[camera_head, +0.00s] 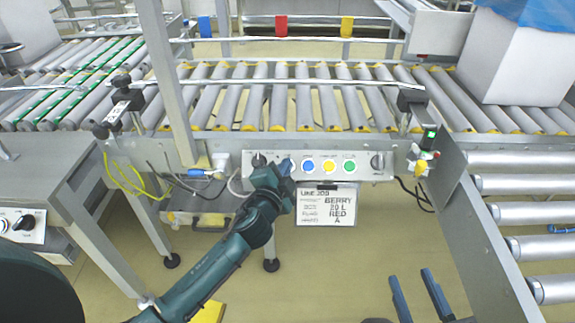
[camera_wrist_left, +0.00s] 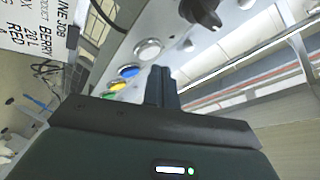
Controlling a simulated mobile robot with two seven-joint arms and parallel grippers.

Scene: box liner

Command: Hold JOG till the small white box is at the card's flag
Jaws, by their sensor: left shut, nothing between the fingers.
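A white box (camera_head: 505,65) with blue film over its top stands on the rollers at the upper right, cut by the frame edge; no smaller box shows. The white card (camera_head: 326,206) reads BERRY, 20 L, RED, A. The red flag (camera_head: 281,26) is on the far rail, between the blue flag (camera_head: 206,27) and yellow flag (camera_head: 347,27). My left gripper (camera_head: 284,166) is shut and empty at the button panel (camera_head: 368,168), beside the blue button. The left wrist view shows its fingertips (camera_wrist_left: 160,72) near a white button (camera_wrist_left: 147,48); contact is unclear. My right gripper (camera_head: 417,290) is open and empty, low in front.
The panel has a blue button (camera_head: 308,167), a yellow button (camera_head: 329,167), a green button (camera_head: 349,167) and a dark knob (camera_head: 377,162) at its right. A roller conveyor (camera_head: 300,107) runs behind it. Another roller lane (camera_head: 525,200) is at the right.

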